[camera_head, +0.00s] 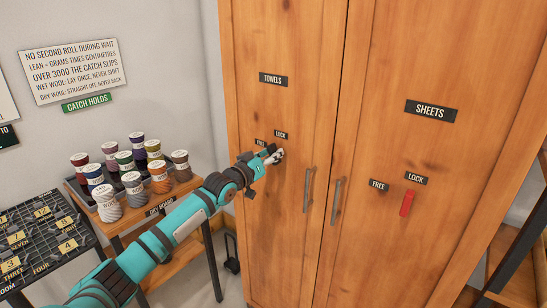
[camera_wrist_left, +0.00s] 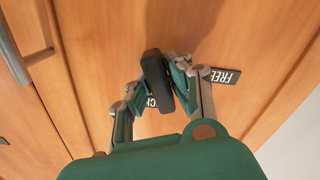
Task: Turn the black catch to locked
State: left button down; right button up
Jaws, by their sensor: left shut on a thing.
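The black catch (camera_wrist_left: 157,80) is on the left door of the wooden cabinet, labelled TOWELS. In the left wrist view it is a dark bar, roughly in line with the door's upright edge, with its lower end beside the partly hidden LOCK label (camera_wrist_left: 150,103). The FREE label (camera_wrist_left: 225,76) shows upside down to the right. My left gripper (camera_head: 275,154) is shut on the catch, one finger on each side. In the head view the gripper mostly hides the catch, below the LOCK label (camera_head: 280,135). My right gripper is not in view.
A red catch (camera_head: 407,203) stands upright under LOCK on the right door, labelled SHEETS. Two door handles (camera_head: 308,190) (camera_head: 337,202) flank the cabinet's middle seam. Thread spools (camera_head: 134,183) stand on a small table at left. A green sign (camera_head: 87,103) reads CATCH HOLDS.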

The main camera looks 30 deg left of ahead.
pick_arm(q)
jog(key=m, duration=0.4)
jog(key=shift+m, duration=0.3)
jog(key=shift+f, duration=0.1)
dwell(0.4)
jog(key=c, duration=1.2)
grip_release()
jog(key=shift+c, duration=0.2)
jog(key=s, duration=1.2)
jog(key=shift+a, duration=0.45)
